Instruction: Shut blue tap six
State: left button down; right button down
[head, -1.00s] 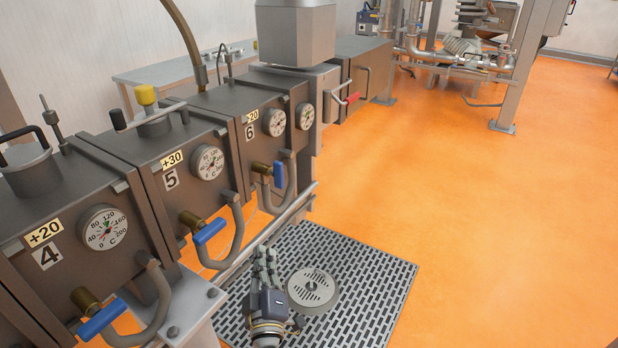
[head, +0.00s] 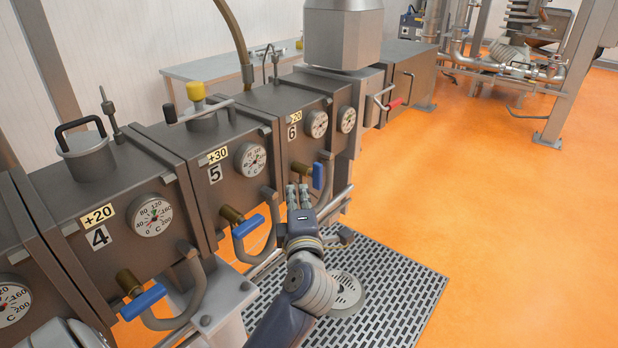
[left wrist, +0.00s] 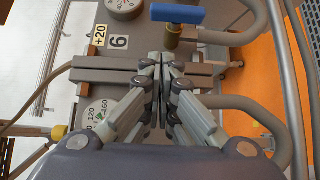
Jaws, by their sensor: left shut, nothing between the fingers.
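Blue tap six (head: 318,175) sits on a brass valve low on the front of the box marked 6 (head: 293,132). Its handle stands roughly upright in the head view. My left gripper (head: 299,190) is shut and empty, just left of and slightly below that handle in the picture. In the left wrist view the blue handle (left wrist: 177,14) lies across the top, beyond the shut fingertips (left wrist: 160,62). A gap shows between fingertips and handle there. My right gripper is not in view.
Blue tap five (head: 248,226) and blue tap four (head: 143,301) stick out from the boxes to the left. A curved grey pipe (head: 269,212) and a rail run near my left gripper. A floor grate (head: 400,275) lies below; the orange floor at right is clear.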

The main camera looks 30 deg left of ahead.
aim_at(318, 176)
pick_arm(q)
jog(key=w+a, duration=0.1)
jog(key=w, duration=0.5)
jog(key=shift+a, duration=0.25)
jog(key=shift+w, duration=0.1)
